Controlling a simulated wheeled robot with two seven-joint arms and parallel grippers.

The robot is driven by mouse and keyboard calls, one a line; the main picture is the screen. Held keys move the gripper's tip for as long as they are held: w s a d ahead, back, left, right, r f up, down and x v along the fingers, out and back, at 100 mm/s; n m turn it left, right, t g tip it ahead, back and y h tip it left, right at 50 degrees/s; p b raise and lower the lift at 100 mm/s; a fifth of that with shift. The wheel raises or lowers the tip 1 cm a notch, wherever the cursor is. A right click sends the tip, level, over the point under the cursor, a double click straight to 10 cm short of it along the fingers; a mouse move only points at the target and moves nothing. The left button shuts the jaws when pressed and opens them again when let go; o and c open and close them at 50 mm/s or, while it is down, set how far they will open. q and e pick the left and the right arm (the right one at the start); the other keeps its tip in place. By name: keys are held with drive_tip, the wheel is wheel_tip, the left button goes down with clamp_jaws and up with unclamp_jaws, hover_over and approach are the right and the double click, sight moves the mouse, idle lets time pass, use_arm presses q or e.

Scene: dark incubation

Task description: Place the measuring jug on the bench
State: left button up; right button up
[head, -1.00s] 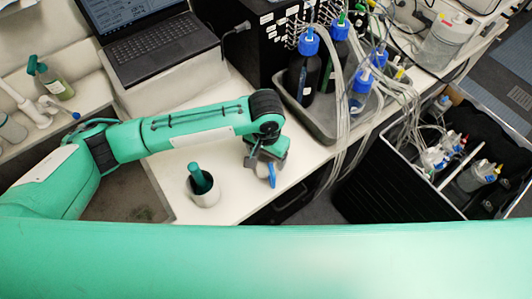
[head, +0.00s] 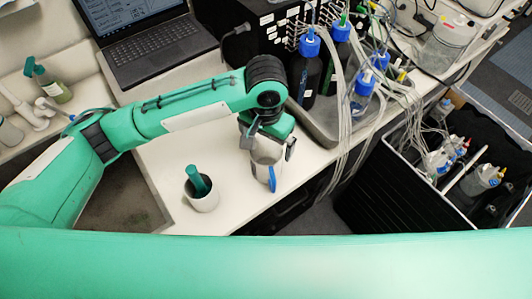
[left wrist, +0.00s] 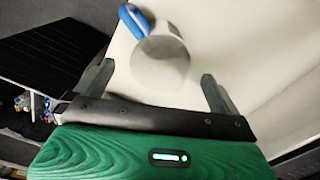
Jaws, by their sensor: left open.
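My right gripper is not in view.
A grey tray (head: 318,126) with blue-capped bottles and tubing is behind right. A black crate (head: 375,190) is beyond the bench edge at right. A laptop (head: 160,42) sits at the back.

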use_arm(q)
wheel_tip(320, 180, up, 4)
drive_tip(key=shift+f, duration=0.2)
idle(0.5)
